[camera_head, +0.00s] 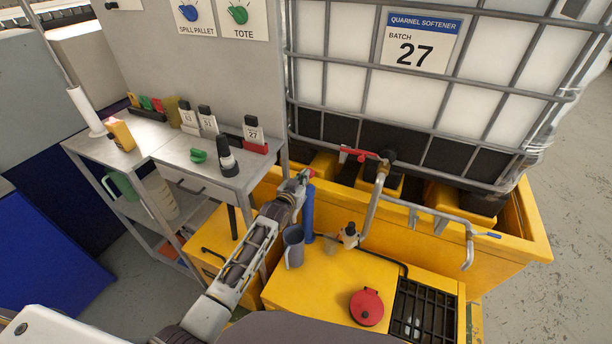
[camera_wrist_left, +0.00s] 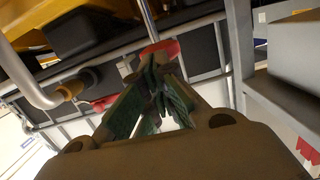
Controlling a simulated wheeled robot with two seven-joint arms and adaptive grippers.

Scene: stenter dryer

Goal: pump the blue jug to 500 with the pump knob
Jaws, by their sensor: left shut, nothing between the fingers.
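The grey-blue jug (camera_head: 293,246) stands upright on the yellow pallet top, beside a blue upright cylinder (camera_head: 307,213). A small red knob (camera_head: 311,173) shows at the top of this cylinder, partly hidden by my gripper. My left gripper (camera_head: 304,178) is shut and empty, its tips right at the red knob; I cannot tell whether they touch. In the left wrist view the closed fingertips (camera_wrist_left: 156,62) point at a red piece (camera_wrist_left: 160,49), which looks like the knob. The jug's contents and any reading cannot be made out. My right gripper is not in view.
A caged white tote (camera_head: 340,90) stands behind, with a red-handled valve (camera_head: 360,153) and bent grey pipe (camera_head: 371,200). A red round lid (camera_head: 367,306) and a black grate (camera_head: 424,312) lie in front. A grey bench (camera_head: 190,152) with bottles stands left.

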